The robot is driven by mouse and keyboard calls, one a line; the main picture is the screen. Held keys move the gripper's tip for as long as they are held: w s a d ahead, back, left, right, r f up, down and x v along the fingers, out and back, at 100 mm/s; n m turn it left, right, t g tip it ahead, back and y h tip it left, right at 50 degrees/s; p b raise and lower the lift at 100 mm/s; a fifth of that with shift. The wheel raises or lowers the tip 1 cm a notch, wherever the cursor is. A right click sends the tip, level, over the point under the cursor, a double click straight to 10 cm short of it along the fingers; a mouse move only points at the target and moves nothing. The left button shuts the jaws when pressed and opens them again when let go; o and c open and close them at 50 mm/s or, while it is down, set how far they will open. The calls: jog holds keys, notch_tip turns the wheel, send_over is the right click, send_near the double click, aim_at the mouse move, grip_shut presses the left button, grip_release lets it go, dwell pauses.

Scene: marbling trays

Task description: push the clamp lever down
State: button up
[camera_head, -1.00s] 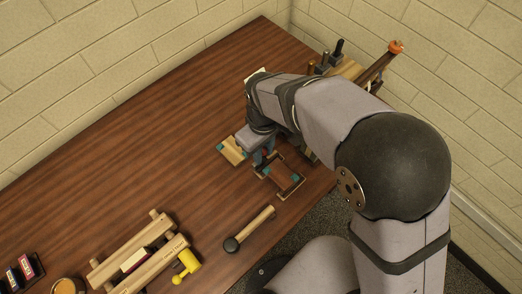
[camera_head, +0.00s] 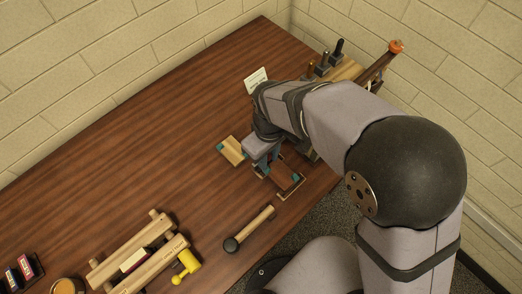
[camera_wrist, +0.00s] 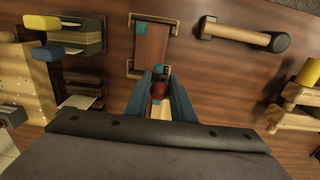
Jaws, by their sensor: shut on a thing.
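My gripper (camera_wrist: 160,92) has blue fingers shut on a small dark red, rounded piece (camera_wrist: 159,88). In the head view my gripper (camera_head: 268,168) is low over the table, between a pale wooden block with teal ends (camera_head: 232,150) and a brown tray with teal corners (camera_head: 286,180). The tray also shows ahead of the fingers in the wrist view (camera_wrist: 152,45). A raised, slanted brown lever with an orange knob (camera_head: 396,47) stands at the back right, well apart from my gripper. I cannot tell for certain that it is the clamp lever. Its base is partly hidden by my arm.
A wooden mallet with a dark head (camera_head: 250,228) lies near the front edge. Wooden rails (camera_head: 130,250) with a yellow knobbed part (camera_head: 186,264) are at the lower left. A white card (camera_head: 257,79) and dark upright handles (camera_head: 338,48) are behind my arm. The left-middle table is clear.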

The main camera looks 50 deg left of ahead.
jog(key=shift+d+f, duration=0.15)
jog(key=shift+d, duration=0.15)
jog(key=shift+d+f, duration=0.2)
jog(key=shift+d, duration=0.15)
jog(key=o, duration=0.6)
jog(key=shift+c, duration=0.2)
jog(key=shift+o, duration=0.4)
jog(key=shift+a, duration=0.1)
jog(key=shift+a+r, duration=0.1)
jog(key=shift+r, duration=0.05)
jog(key=shift+a+r+p, duration=0.15)
jog(key=shift+a+p, duration=0.15)
jog(key=shift+a, duration=0.05)
